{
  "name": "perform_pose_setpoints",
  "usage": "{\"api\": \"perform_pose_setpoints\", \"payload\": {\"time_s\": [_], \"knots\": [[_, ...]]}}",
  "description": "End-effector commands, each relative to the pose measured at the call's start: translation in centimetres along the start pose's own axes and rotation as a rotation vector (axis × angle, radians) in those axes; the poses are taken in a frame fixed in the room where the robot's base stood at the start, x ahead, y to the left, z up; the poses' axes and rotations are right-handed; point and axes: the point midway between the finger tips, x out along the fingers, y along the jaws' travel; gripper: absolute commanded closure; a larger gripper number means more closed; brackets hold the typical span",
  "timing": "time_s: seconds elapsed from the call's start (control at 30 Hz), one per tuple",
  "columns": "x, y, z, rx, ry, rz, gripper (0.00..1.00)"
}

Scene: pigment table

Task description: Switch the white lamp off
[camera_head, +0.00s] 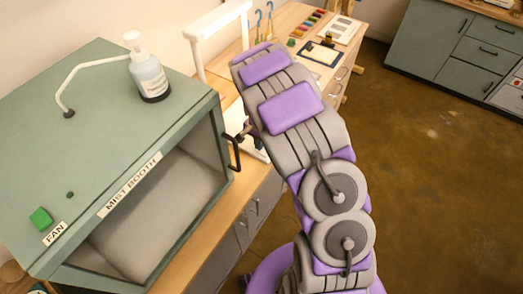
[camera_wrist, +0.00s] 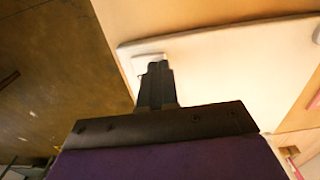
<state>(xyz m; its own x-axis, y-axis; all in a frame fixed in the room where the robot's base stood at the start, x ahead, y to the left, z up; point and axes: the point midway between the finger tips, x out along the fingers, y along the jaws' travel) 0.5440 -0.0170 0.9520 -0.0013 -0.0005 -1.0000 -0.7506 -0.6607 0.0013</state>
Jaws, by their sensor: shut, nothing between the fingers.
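The white lamp (camera_head: 217,20) stands behind the mist booth as an upright white frame, partly hidden by my arm. Its flat white base (camera_wrist: 230,75) fills much of the wrist view. A small raised white switch (camera_wrist: 146,58) sits near the base's left corner. My gripper (camera_wrist: 157,68) is shut and empty, with its fingertips at the switch's lower right edge. I cannot tell whether they touch it. In the head view my gripper (camera_head: 248,130) shows only partly beside my arm, low over the base.
The green mist booth (camera_head: 85,130) stands close on the left, with a dark door handle (camera_head: 232,155) near my gripper. A pump bottle (camera_head: 149,75) stands on top of it. Pigments and tools lie at the table's far end. The floor at right is clear.

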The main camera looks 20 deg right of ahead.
Motion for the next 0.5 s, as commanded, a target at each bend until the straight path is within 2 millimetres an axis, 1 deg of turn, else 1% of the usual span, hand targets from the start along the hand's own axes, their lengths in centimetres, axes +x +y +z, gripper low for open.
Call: {"api": "perform_pose_setpoints", "payload": {"time_s": [0.5], "knots": [[0.71,0.0,0.01,0.0,0.0,0.0,1.0]]}}
